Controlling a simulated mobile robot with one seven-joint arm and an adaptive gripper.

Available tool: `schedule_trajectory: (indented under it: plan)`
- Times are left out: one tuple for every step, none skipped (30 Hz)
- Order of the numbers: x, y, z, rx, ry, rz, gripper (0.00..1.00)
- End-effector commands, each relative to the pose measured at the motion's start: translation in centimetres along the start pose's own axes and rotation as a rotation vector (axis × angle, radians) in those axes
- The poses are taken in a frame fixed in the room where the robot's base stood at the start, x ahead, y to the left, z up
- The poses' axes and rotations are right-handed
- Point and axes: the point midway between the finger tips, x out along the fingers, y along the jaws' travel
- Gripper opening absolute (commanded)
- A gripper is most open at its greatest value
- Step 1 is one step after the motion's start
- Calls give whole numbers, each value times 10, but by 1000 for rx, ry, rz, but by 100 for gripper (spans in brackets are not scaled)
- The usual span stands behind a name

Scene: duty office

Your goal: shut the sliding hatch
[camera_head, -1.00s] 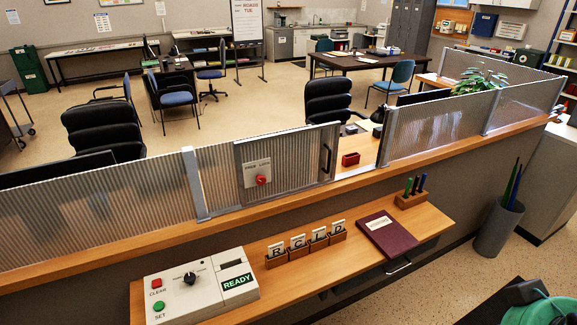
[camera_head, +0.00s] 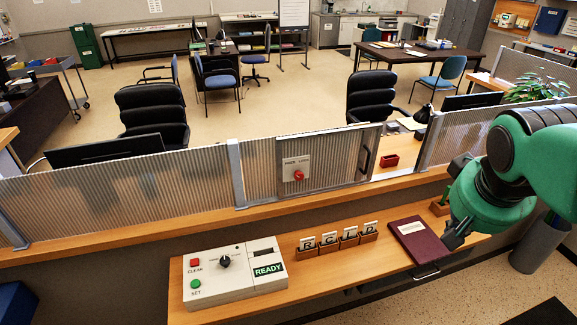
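The sliding hatch (camera_head: 335,168) is a ribbed translucent panel in a grey frame, set in the counter screen. A dark upright handle (camera_head: 366,159) is at its right edge. A gap is open between this edge and the fixed screen panel (camera_head: 448,142) to the right. A plate with a red knob (camera_head: 298,175) is on the hatch's left part. My gripper (camera_head: 456,238) hangs at the right, in front of the counter and apart from the handle, with its dark end pointing down and left. Its fingers are too small and dark to tell their opening.
Below, a shelf (camera_head: 310,281) bears a control box (camera_head: 233,276), letter cards in wooden holders (camera_head: 338,238) and a maroon book (camera_head: 418,241). A red tray (camera_head: 389,161) lies behind the gap. My arm partly hides the pen block (camera_head: 438,208) and grey bin (camera_head: 538,250).

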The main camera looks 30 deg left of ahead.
Motion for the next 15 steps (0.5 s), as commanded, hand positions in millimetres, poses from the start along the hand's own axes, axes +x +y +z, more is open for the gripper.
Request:
schedule_trajectory:
  plan:
    - [0,-11,-16,-26,-3,-3,0]
    - [1,-18,-25,-39,-3,-4,0]
    - [3,-26,-36,-58,-3,-4,0]
    - [4,-33,-45,-72,-2,-4,0]
    - [6,-40,-53,-86,-3,-4,0]
    - [7,-50,-64,-104,-1,-5,0]
    - [9,-58,-71,-118,-2,-5,0]
    - [10,-66,-80,-132,0,-5,0]
    - [12,-77,-89,-150,0,-6,0]
    - [13,-86,-97,-164,2,-6,0]
    - [15,-94,-104,-179,3,-6,0]
    - [17,-106,-114,-197,4,-6,0]
    - [19,-115,-120,-210,5,-7,0]
    - [21,-125,-127,-224,7,-7,0]
    - [23,-138,-136,-244,9,-7,0]
